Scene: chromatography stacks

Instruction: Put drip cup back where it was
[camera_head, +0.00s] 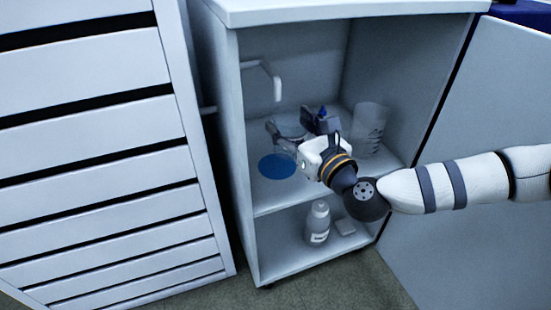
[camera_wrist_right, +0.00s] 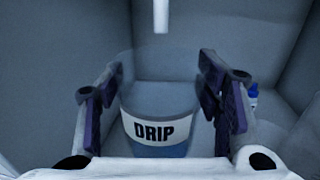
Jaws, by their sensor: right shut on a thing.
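The drip cup is a clear cup with a white "DRIP" label. In the wrist view the cup (camera_wrist_right: 158,131) is upright between the two fingers of my right gripper (camera_wrist_right: 163,88). In the head view the cup (camera_head: 288,127) is partly hidden by my right gripper (camera_head: 293,130), which is shut on it inside the open cabinet. A round blue disc (camera_head: 276,167) lies on the upper shelf, lower in the picture than the cup. A white bent spout (camera_head: 277,84) hangs from the left wall; its end (camera_wrist_right: 160,16) shows above the cup in the wrist view.
A clear beaker (camera_head: 370,125) stands on the shelf's right side. A blue-capped bottle (camera_wrist_right: 253,95) is right of the fingers in the wrist view. The open door (camera_head: 470,235) is at right.

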